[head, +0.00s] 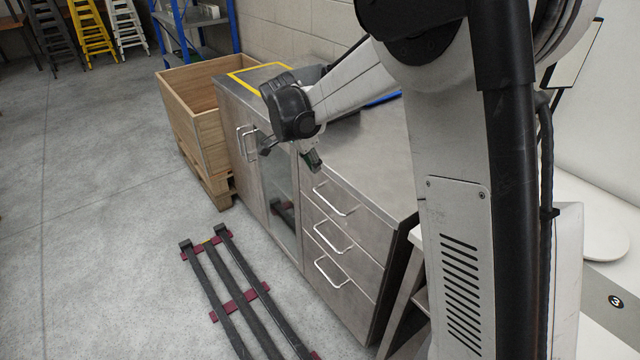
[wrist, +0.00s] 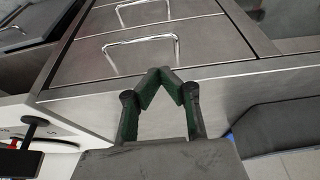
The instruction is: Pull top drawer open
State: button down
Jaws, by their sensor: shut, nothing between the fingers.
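The metal cabinet has a stack of three drawers at its right end in the head view. The top drawer (head: 368,212) looks flush with the cabinet front. Its bar handle (head: 331,204) shows below the counter edge. My gripper (head: 316,166) is by the counter edge, above and a little left of that handle. In the wrist view my gripper (wrist: 165,72) has its green-lined fingertips together with nothing between them. The nearest drawer front (wrist: 200,55), apparently the top one, and its handle (wrist: 140,41) lie just beyond the fingertips, apart from them.
The steel countertop (head: 375,135) is above the drawers. Cabinet doors (head: 285,205) are left of them. Dark rails with red cross pieces (head: 225,270) lie on the floor in front. A wooden crate (head: 195,120) stands beyond. Floor further left is clear.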

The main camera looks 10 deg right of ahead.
aim_at(322, 187)
jog(key=b+x, duration=0.1)
jog(key=x, duration=0.9)
jog(key=shift+w+f, duration=0.1)
jog(key=shift+f, duration=0.15)
